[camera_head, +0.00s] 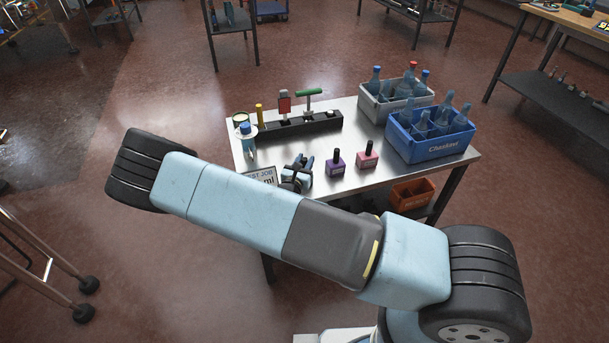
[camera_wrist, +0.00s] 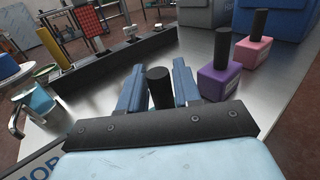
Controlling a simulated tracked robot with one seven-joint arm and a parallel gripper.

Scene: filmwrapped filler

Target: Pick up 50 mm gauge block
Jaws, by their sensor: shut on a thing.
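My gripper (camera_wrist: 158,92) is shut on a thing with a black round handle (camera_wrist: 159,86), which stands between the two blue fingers. The thing's body is hidden behind my gripper's palm, and I cannot read any label on it. In the head view my gripper (camera_head: 298,174) is low over the front of the metal table, partly hidden by my arm. A purple block (camera_head: 336,167) and a pink block (camera_head: 367,160), each with a black handle, stand to its right. They also show in the wrist view, purple (camera_wrist: 218,82) and pink (camera_wrist: 252,53). I cannot tell whether the held thing touches the table.
A black rack (camera_head: 300,126) with upright tools stands behind my gripper. A white-and-blue bottle (camera_head: 247,142) and a sign (camera_head: 262,176) are at left. A grey crate (camera_head: 372,108) and a blue crate (camera_head: 430,147), both with bottles, fill the right. Bare tabletop lies between.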

